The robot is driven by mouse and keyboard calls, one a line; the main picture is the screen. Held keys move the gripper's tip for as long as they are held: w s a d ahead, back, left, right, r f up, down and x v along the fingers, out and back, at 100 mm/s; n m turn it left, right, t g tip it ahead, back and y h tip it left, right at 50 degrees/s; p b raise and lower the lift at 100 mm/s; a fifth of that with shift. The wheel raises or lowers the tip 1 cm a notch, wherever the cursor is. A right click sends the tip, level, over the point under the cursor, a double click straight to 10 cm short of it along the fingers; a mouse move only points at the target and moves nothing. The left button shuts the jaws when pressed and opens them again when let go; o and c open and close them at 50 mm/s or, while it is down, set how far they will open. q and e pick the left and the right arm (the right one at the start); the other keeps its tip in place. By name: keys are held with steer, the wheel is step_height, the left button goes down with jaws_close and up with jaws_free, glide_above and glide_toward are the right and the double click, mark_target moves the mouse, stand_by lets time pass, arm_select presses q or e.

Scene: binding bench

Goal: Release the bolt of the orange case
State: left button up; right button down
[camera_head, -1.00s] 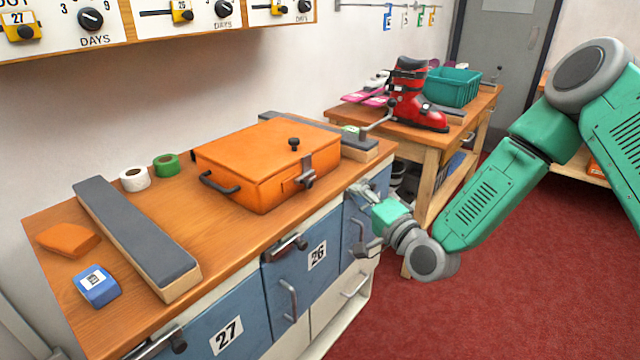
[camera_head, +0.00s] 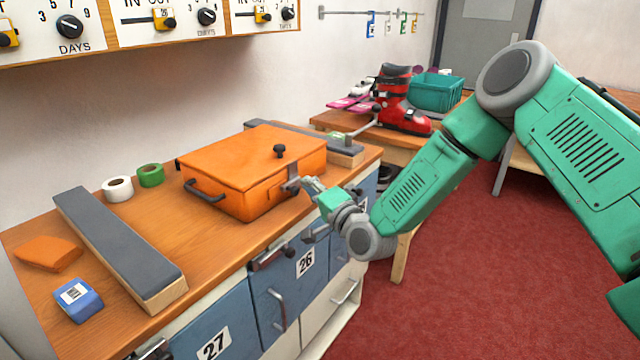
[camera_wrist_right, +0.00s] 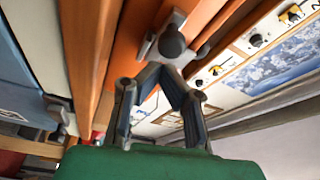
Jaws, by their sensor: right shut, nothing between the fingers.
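The orange case (camera_head: 240,160) lies closed on the wooden bench, with a dark handle on its front face and a black knob on its lid. Its grey metal bolt (camera_head: 291,184) sits on the front face near the right corner. My right gripper (camera_head: 312,185) is at the bolt, shut with nothing held, and partly hides it. In the right wrist view the bolt's round knob (camera_wrist_right: 172,42) is just beyond the shut fingertips (camera_wrist_right: 160,72); I cannot tell whether they touch it. My left gripper is not in view.
A long grey-topped block (camera_head: 115,245), an orange block (camera_head: 48,253), a blue labelled block (camera_head: 78,300) and two tape rolls (camera_head: 150,175) lie left of the case. Another grey-topped block (camera_head: 345,152) lies behind it. Blue cupboard doors (camera_head: 283,295) with handles are below the bench edge.

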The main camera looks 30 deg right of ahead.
mark_target(286, 187)
steer(key=shift+s+a+f, duration=0.15)
steer(key=shift+s+a, duration=0.1)
steer(key=shift+a, duration=0.15)
steer(key=a, duration=0.1)
steer(key=s+a, duration=0.1)
steer(key=a, duration=0.1)
steer(key=shift+s+a, duration=0.3)
steer(key=shift+s, duration=0.1)
